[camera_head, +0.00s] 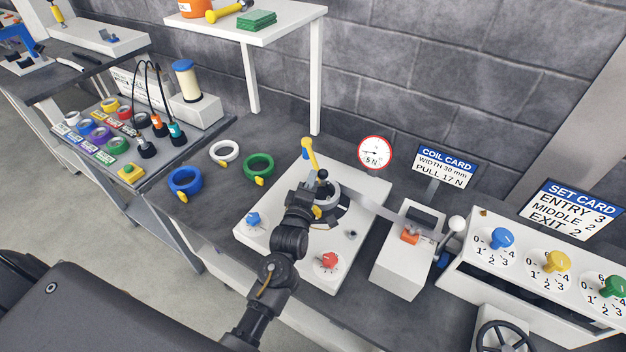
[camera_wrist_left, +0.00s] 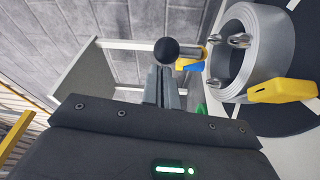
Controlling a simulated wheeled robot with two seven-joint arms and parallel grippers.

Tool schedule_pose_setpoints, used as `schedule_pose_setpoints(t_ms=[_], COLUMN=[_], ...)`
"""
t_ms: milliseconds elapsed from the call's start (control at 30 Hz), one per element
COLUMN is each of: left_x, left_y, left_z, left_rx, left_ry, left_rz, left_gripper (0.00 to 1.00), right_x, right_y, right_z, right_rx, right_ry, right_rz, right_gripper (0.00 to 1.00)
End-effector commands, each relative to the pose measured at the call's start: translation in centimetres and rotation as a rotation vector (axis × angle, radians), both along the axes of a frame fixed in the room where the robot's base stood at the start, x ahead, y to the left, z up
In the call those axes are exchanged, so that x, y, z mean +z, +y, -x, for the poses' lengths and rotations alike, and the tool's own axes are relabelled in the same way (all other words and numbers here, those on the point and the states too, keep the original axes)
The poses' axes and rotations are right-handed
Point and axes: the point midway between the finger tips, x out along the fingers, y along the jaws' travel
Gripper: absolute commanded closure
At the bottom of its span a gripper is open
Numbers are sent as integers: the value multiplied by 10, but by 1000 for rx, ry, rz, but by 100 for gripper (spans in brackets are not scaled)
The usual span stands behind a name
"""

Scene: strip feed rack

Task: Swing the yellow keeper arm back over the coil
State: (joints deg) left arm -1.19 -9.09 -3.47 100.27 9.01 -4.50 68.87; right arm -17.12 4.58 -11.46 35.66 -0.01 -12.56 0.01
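The yellow keeper arm (camera_head: 311,152) stands by a blue part at the back of the white feed plate (camera_head: 270,238). In the left wrist view the arm (camera_wrist_left: 204,53) runs behind a black ball knob (camera_wrist_left: 166,51). My left gripper (camera_head: 322,186) is at this knob; its fingers (camera_wrist_left: 163,88) are close together just under the ball and look shut on its stem, which they hide. The grey coil (camera_wrist_left: 244,60) lies to the right of the fingers, with a yellow tab on it. In the head view my gripper partly covers the coil (camera_head: 332,198). My right gripper is not in view.
A strip (camera_head: 372,207) runs from the coil to a white block (camera_head: 400,262) on the right. Blue (camera_head: 175,189), white (camera_head: 215,157) and green (camera_head: 248,174) coils lie at left. A dial gauge (camera_head: 375,152) and a coil card (camera_head: 445,167) stand behind. A shelf (camera_head: 262,36) is above.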

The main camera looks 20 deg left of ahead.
Motion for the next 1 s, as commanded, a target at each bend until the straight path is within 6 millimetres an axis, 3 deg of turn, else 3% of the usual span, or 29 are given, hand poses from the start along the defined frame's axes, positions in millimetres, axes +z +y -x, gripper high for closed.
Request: schedule_pose_setpoints(t_ms=[33,533,1000], left_x=[3,3,-4], left_y=[-14,-16,-6], left_z=[-2,4,94], left_rx=[-32,-31,2], left_ry=[-4,-2,0], left_rz=[4,8,10], left_gripper=[100,100,100], right_x=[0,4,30], right_y=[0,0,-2], right_z=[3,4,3], right_rx=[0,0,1], right_ry=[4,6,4], right_rz=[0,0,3], right_gripper=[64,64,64])
